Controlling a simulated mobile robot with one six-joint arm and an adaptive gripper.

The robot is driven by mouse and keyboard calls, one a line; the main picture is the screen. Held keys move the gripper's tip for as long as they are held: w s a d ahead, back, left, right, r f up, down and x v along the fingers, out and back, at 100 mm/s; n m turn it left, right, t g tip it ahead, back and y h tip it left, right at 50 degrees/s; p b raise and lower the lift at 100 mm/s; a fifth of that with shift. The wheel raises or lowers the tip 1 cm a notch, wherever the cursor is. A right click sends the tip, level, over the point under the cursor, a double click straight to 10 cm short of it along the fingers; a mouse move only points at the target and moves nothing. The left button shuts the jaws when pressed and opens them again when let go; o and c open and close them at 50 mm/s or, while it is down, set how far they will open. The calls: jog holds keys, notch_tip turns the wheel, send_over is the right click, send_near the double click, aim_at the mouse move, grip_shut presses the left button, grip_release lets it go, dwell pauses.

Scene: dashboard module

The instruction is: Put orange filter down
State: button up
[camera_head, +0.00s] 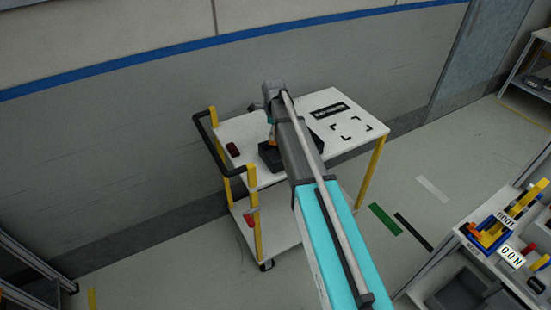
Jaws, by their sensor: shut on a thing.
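My arm reaches from the bottom of the picture over a white cart and hides part of its top. My gripper (270,128) points down at the arm's far end, over the cart, and is mostly hidden by the arm. A small orange piece, which looks like the orange filter (271,139), shows at the gripper's tip, just above a black tray (268,160) on the cart top. I cannot tell whether the filter touches the tray. The tray's middle is hidden behind my arm.
The cart top (358,147) has black corner marks and a black label strip on its free right side. A dark red block (233,149) lies at its left, near the black handle (207,135). A workbench (480,238) with blue and yellow parts stands at lower right.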

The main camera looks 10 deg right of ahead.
jog(key=shift+f, duration=0.1)
notch_tip(320, 180, down, 6)
jog(key=b, duration=0.6)
jog(key=shift+f, duration=0.1)
dwell(0.4)
jog(key=shift+f+b, duration=1.85)
jog(key=shift+b, duration=0.2)
jog(key=shift+f, duration=0.15)
jog(key=o, duration=0.9)
jog(key=shift+c, duration=0.2)
jog(key=shift+r, duration=0.25)
notch_tip(320, 180, up, 12)
jog(key=p, duration=1.2)
